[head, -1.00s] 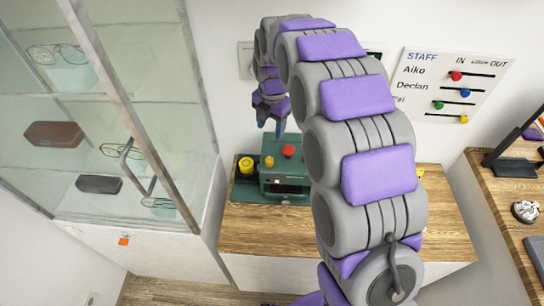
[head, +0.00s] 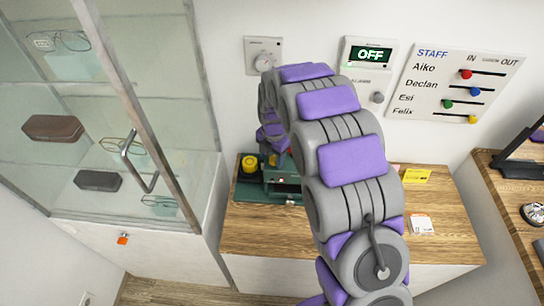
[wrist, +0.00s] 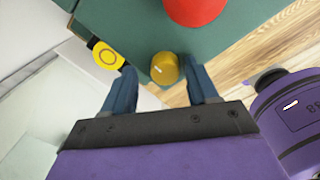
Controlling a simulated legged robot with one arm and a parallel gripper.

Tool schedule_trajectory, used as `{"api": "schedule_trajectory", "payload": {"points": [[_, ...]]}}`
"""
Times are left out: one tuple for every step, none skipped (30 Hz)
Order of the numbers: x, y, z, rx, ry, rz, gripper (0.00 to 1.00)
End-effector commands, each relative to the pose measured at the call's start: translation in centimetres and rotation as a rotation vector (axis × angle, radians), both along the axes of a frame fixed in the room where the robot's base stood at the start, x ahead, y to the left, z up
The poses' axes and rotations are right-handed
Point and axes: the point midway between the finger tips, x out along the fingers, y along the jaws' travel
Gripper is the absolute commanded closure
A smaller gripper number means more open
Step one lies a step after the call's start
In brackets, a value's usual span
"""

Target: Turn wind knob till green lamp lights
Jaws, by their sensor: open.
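The green device (head: 284,190) stands on the wooden counter, partly hidden behind my arm in the head view. In the wrist view its green top (wrist: 130,25) carries a large red knob (wrist: 195,8) and a smaller brass-yellow knob (wrist: 165,68) with a white mark. My gripper (wrist: 163,80) is open, with one blue finger on each side of the brass knob. I cannot tell whether the fingers touch it. In the head view my gripper (head: 274,157) is at the device, mostly covered by my arm. I cannot make out a lit green lamp.
A yellow cylinder (head: 250,163) stands left of the device, near the glass cabinet (head: 120,110). A wall panel (head: 370,54) reads OFF, beside a wall dial (head: 263,55) and a staff board (head: 455,83).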

Motion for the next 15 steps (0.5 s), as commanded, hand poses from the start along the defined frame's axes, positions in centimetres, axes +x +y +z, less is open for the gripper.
{"api": "schedule_trajectory", "payload": {"points": [[0.01,-0.11,-0.05,0.001,0.000,-0.001,0.42],[-0.01,-0.19,-0.06,0.001,0.000,-0.001,0.42],[0.00,-0.26,-0.03,0.002,0.000,-0.001,0.42],[0.00,-0.31,-0.01,0.004,0.000,-0.001,0.42],[0.00,-0.34,0.00,0.004,0.000,-0.001,0.42],[0.00,-0.36,0.01,0.004,0.000,-0.001,0.42],[0.01,-0.35,0.02,0.004,0.000,-0.001,0.42],[0.00,-0.34,0.01,0.004,0.000,-0.001,0.43],[0.00,-0.29,0.01,0.003,0.000,-0.001,0.46],[0.00,-0.24,0.00,0.003,0.000,-0.001,0.49],[0.01,-0.18,-0.01,0.001,0.000,-0.001,0.52],[0.02,-0.09,-0.01,0.001,0.000,0.000,0.56],[0.01,-0.03,-0.03,0.000,0.000,0.000,0.59],[0.02,0.00,-0.04,0.000,0.000,0.000,0.62],[0.01,0.02,-0.04,0.000,0.000,0.000,0.66]]}}
